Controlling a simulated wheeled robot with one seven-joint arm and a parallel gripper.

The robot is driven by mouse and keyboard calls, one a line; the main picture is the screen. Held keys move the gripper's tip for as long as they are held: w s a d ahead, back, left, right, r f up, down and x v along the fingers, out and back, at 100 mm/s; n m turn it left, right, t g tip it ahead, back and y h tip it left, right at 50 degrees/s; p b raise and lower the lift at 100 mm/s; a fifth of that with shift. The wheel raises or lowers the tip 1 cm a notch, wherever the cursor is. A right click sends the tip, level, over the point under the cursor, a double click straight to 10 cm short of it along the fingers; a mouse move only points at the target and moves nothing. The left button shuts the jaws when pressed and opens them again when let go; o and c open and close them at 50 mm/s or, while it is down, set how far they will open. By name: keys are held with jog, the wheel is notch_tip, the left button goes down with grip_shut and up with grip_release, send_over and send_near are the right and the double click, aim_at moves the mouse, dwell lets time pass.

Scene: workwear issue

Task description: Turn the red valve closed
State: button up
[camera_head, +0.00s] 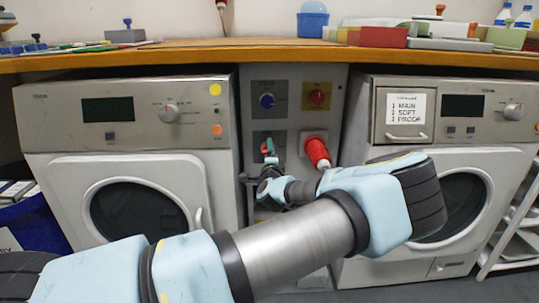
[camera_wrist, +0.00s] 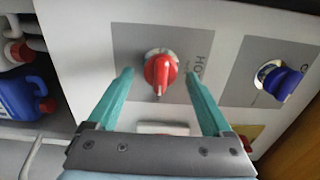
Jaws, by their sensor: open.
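The red valve (camera_wrist: 160,72) is a red lever-shaped knob on a round metal base, set on a grey plate lettered "HO…", with the rest of the lettering cut off from sight. In the wrist view its handle runs up and down the picture. My gripper (camera_wrist: 159,84) is open, with one teal finger on each side of the valve and visible gaps between. In the head view the red valve (camera_head: 264,147) is small and partly hidden by my gripper (camera_head: 269,155), low on the left of the middle panel. Contact cannot be told there.
A blue knob (camera_wrist: 280,82) sits beside the red valve; in the head view it is above. A second red knob (camera_head: 317,98) and a red plug (camera_head: 317,152) are to the right. Washing machines (camera_head: 125,160) flank the panel under a wooden counter (camera_head: 190,52).

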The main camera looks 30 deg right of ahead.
jog(key=p+v, duration=0.1)
jog(key=v, duration=0.9)
jog(key=shift+s, duration=0.35)
jog(key=shift+a, duration=0.15)
